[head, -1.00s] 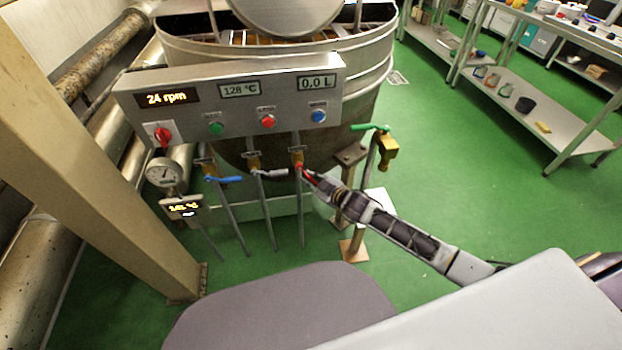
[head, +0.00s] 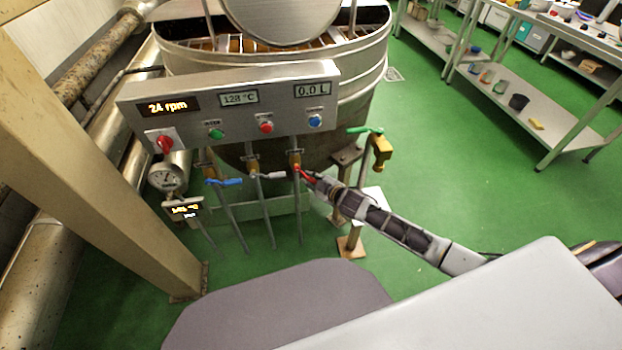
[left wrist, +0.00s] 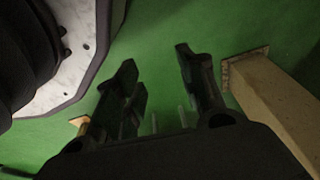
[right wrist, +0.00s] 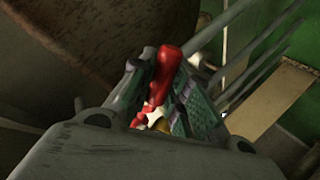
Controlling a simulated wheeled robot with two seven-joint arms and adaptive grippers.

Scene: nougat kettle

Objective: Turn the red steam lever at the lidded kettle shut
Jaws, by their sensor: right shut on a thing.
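The kettle (head: 350,65) with its raised round lid (head: 278,14) stands behind a steel control panel (head: 240,100). Below the panel are several valves on thin pipes, with blue (head: 224,182), white (head: 270,176) and red levers. The red steam lever (head: 306,172) is the rightmost of these and points right. My right gripper (head: 318,182) is at its end. In the right wrist view the red lever (right wrist: 168,62) lies between the fingers (right wrist: 160,95), which are shut on it. My left gripper (left wrist: 155,85) shows only in the left wrist view, open and empty above the green floor.
A green-handled brass tap (head: 381,150) stands on a post just right of my right gripper. A beige column (head: 90,150) rises at the left, with a gauge (head: 167,178) beside it. Shelves (head: 520,100) stand far right. Green floor is clear between.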

